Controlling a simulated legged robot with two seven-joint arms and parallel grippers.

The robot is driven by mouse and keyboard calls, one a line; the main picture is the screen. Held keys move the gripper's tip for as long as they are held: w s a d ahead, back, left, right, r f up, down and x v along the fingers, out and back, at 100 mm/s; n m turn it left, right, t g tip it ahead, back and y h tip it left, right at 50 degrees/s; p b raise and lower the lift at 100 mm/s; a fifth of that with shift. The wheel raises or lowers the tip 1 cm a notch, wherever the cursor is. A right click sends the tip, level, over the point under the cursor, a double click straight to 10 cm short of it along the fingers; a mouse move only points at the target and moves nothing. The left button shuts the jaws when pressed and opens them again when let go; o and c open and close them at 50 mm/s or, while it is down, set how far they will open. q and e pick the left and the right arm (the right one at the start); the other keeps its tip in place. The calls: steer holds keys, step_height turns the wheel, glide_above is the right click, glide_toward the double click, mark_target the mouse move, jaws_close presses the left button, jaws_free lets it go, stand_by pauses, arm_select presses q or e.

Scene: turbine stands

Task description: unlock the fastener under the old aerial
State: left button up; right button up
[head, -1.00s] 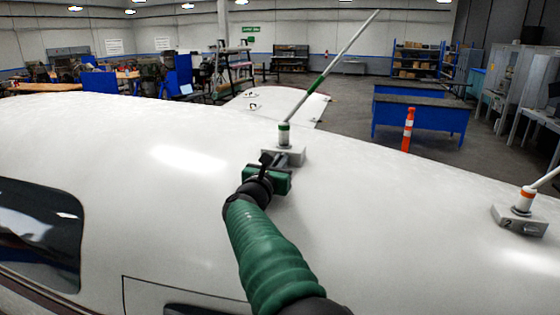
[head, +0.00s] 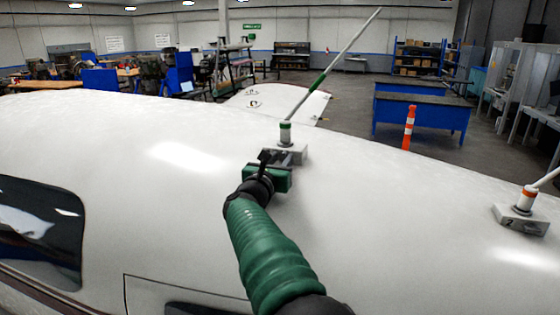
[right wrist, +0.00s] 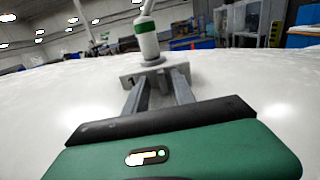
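A white aerial with green bands (head: 285,133) stands tilted on a grey base block (head: 296,152) on the curved white fuselage top. A second aerial, with an orange band (head: 526,198), stands at the right edge; I cannot tell by looks which is old. My right gripper (head: 285,158) is at the near side of the green-banded aerial's base. In the right wrist view its two grey fingers (right wrist: 160,84) are apart, with tips at the base block's front (right wrist: 150,70). Nothing shows held between them. The fastener is not clearly visible. My left gripper is out of view.
The white fuselage (head: 130,140) is smooth and clear around the base, with a dark window (head: 40,230) at the left. Beyond it are blue workbenches (head: 420,110), an orange post (head: 408,128) and shelves (head: 418,58).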

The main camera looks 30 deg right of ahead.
steer(key=shift+s+a+f+b, duration=0.15)
steer(key=shift+s+a+b, duration=0.15)
steer(key=shift+b, duration=0.1)
steer(key=b+v, duration=0.1)
steer(key=v, duration=0.1)
steer(key=b+v, duration=0.1)
steer(key=v, duration=0.1)
steer(key=b+v, duration=0.2)
steer(key=shift+a+f, duration=0.1)
steer(key=shift+f, duration=0.25)
steer(key=b+v, duration=0.1)
steer(key=v, duration=0.2)
steer(key=b+v, duration=0.1)
steer(key=v, duration=0.2)
steer(key=r+b+v, duration=0.1)
steer(key=v, duration=0.2)
steer(key=shift+s+a+b, duration=0.15)
steer(key=shift+a+b, duration=0.2)
steer(key=shift+a, duration=0.05)
steer(key=shift+d, duration=0.1)
steer(key=shift+f, duration=0.1)
